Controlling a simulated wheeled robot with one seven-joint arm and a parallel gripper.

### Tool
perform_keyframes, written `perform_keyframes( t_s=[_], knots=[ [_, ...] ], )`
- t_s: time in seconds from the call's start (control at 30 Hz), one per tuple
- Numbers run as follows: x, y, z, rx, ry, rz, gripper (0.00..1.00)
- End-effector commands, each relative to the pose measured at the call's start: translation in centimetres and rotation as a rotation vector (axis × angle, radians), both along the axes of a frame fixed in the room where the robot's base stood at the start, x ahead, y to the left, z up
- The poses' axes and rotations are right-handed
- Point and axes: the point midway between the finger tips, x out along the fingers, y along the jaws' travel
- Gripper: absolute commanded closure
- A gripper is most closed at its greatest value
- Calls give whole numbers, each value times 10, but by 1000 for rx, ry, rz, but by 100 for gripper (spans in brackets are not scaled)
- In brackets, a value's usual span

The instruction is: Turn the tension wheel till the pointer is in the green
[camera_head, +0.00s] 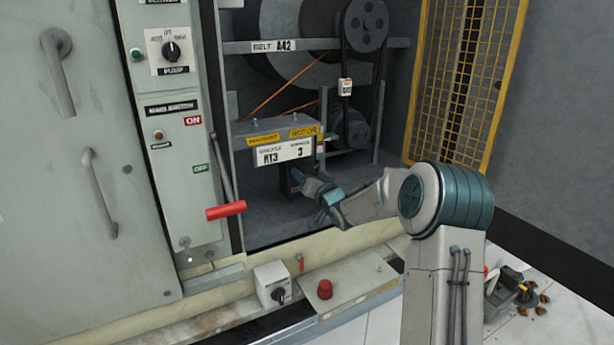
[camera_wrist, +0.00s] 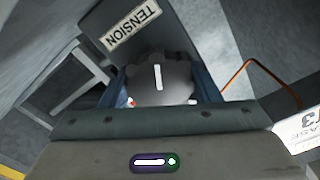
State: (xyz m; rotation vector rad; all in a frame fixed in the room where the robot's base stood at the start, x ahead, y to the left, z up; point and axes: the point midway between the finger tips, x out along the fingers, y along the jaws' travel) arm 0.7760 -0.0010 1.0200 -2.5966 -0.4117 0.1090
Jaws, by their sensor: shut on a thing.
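The tension wheel (camera_wrist: 175,72) is a dark grey scalloped disc with a white line mark, seen close up in the wrist view. A "TENSION" label (camera_wrist: 133,27) is on the dark housing beside it. My gripper (camera_wrist: 166,92) is shut on the wheel, with a blue finger at each side of it. In the head view my gripper (camera_head: 296,180) reaches into the cabinet opening below the MT3 label plate, and the wheel is hidden there. I cannot make out a pointer or a green zone in either view.
The belt and pulleys (camera_head: 365,25) are above my gripper, behind the label plate (camera_head: 284,151). A red-handled lever (camera_head: 226,210) hangs at the left of the opening. A yellow mesh door (camera_head: 465,80) stands open at right. A red button (camera_head: 324,289) is on the sill.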

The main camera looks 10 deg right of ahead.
Motion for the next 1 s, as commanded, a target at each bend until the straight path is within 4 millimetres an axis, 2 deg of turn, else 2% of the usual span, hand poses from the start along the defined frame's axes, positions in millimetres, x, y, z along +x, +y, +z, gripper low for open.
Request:
perform_keyframes(
  t_s=[0.5, 1.0],
  knots=[
    [0, -1, 1, 405, 132, -2, 67],
    [0, -1, -1, 547, 179, -2, 67]
  ],
)
